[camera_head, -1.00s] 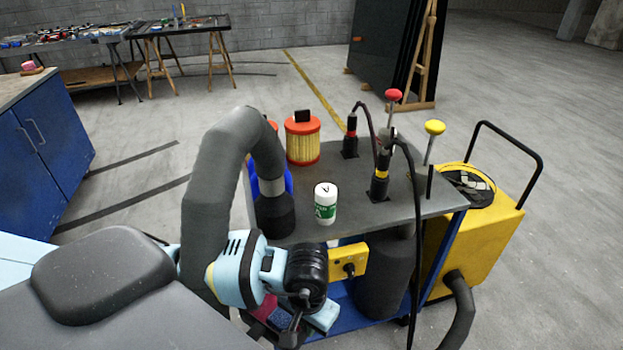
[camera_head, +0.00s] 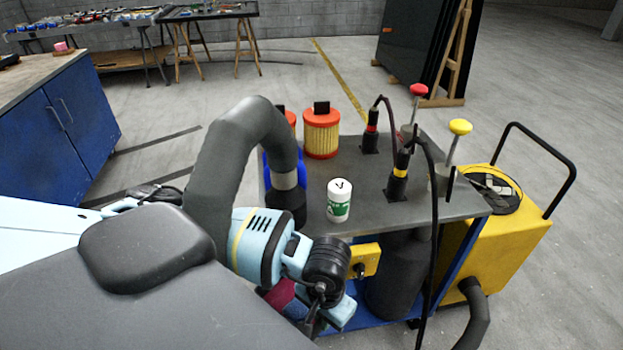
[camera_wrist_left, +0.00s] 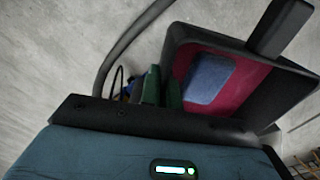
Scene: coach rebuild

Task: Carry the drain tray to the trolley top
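The drain tray (camera_wrist_left: 218,38) is a dark, open tray in the left wrist view. A maroon sheet and a blue pad show inside its walls. My left gripper (camera_wrist_left: 163,88) has its two dark green fingertips close together at the tray's left wall, apparently one on each side of it. In the head view my left gripper (camera_head: 316,308) is below the front edge of the trolley top (camera_head: 360,178), and its wrist hides most of the tray. The grey trolley top stands higher than the gripper. My right gripper is in neither view.
On the trolley top stand a white bottle (camera_head: 339,201), an orange-lidded filter (camera_head: 321,134), and black connectors with cables (camera_head: 398,177). Bare grey surface lies between them. A yellow machine (camera_head: 500,235) stands at right. A blue cabinet (camera_head: 60,140) stands at left.

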